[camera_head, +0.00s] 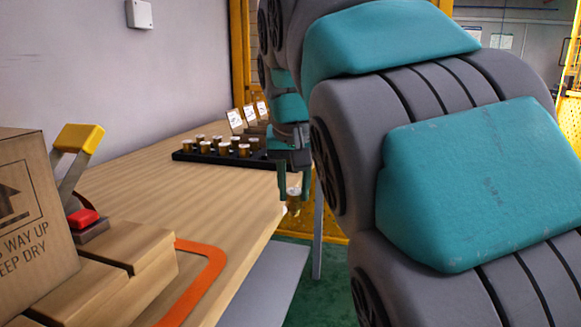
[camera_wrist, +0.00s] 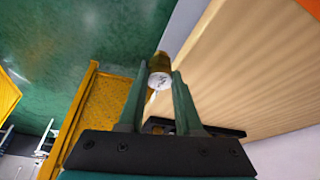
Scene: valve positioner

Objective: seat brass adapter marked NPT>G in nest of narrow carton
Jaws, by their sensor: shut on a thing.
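My gripper (camera_head: 294,185) is shut on a brass adapter (camera_head: 293,201) with a pale top, held upright beside the table's right edge. In the wrist view the adapter (camera_wrist: 160,78) sits between the fingertips of my gripper (camera_wrist: 159,84). Its white top bears dark marking too small to read. Several similar brass adapters (camera_head: 223,148) stand in a black tray at the back of the table. A brown carton (camera_head: 35,215) with an up-arrow print stands at the left front. I cannot tell whether it is the narrow carton, and no nest shows.
The black tray (camera_head: 185,156) lies near small white cards (camera_head: 235,118). The wooden table's (camera_head: 150,190) middle is clear. My arm covers the right side.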

